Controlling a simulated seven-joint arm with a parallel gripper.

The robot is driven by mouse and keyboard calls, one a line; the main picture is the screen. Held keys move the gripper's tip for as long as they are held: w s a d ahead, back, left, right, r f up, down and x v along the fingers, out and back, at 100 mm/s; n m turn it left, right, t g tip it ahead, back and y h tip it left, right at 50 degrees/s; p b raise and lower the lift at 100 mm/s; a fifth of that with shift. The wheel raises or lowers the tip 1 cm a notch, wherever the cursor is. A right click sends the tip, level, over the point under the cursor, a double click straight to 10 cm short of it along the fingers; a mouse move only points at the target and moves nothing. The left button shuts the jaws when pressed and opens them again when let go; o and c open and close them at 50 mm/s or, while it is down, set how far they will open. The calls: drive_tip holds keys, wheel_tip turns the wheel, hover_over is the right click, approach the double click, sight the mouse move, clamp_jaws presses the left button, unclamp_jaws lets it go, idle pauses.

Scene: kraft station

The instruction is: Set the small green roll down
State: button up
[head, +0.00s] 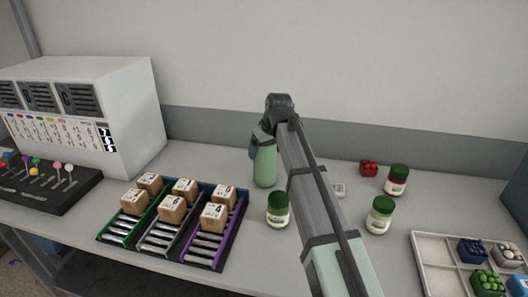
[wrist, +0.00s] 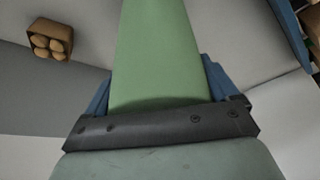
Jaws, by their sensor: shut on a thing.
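The small green roll (head: 265,168) is held upright in my gripper (head: 255,147), at the middle of the table in the head view. The gripper is shut on the roll's upper part. Whether the roll's lower end touches the table or hangs just above it, I cannot tell. In the wrist view the roll (wrist: 158,55) fills the middle, between the two blue fingers of my gripper (wrist: 158,88). My arm hides part of the table to the right of the roll.
A green-lidded jar (head: 277,210) stands close in front of the roll. Sorting lanes (head: 205,247) with several small boxes lie to the left. More jars (head: 380,215), a red item (head: 368,169) and a white compartment tray (head: 428,262) are on the right. A white cabinet (head: 130,105) stands at back left.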

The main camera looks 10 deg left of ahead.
drive_tip(key=shift+f, duration=0.5)
drive_tip(key=o, duration=1.2)
drive_tip(key=shift+f, duration=0.15)
drive_tip(key=v, duration=1.2)
